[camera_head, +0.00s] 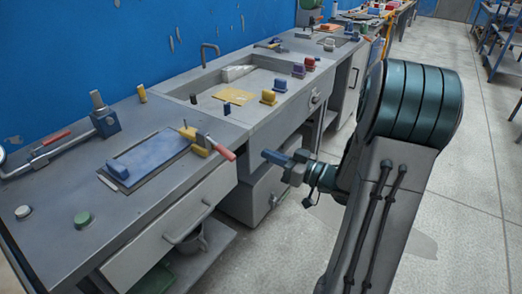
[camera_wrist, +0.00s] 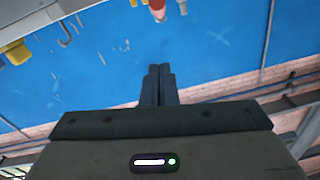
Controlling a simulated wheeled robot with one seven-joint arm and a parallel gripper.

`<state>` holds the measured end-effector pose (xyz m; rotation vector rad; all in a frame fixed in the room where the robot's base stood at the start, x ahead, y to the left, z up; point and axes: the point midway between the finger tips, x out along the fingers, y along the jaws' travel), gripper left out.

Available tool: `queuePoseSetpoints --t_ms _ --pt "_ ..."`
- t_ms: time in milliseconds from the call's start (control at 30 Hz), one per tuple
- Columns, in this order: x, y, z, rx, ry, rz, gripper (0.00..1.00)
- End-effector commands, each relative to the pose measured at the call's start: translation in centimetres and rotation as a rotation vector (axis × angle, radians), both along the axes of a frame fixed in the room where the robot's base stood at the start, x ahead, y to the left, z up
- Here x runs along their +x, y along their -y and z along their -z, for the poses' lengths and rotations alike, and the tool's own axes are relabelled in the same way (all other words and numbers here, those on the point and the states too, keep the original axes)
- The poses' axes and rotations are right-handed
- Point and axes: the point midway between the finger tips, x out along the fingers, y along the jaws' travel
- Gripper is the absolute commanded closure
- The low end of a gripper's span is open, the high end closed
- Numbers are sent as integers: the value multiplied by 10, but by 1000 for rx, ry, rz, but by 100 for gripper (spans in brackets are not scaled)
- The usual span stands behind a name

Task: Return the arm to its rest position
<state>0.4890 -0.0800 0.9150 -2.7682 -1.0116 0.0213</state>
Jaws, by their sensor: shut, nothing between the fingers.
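My gripper (camera_head: 276,157) is in front of the workbench in the head view, near the drawer fronts and to the right of a red-handled tool (camera_head: 225,152). It points left, toward the bench. In the wrist view its two dark fingers (camera_wrist: 157,85) are together with nothing between them. My arm bends on the right side of the head view and hides part of the floor and bench behind it.
A drawer handle (camera_head: 188,228) juts out in front. A blue wall (camera_head: 80,60) stands behind.

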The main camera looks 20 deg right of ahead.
Motion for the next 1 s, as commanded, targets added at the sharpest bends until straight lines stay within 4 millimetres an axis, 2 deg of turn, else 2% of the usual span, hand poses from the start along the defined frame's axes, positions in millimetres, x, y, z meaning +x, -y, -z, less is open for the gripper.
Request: queuePoseSetpoints --t_ms 300,467,733,867,1000 --pt "-2 1 0 -1 0 1 100" --pt "8 0 -5 -65 -18 49 100" --pt "39 9 -29 -354 -142 321 100" --pt "40 17 -43 -466 -232 458 100" --pt "28 23 -59 -553 -348 583 100"
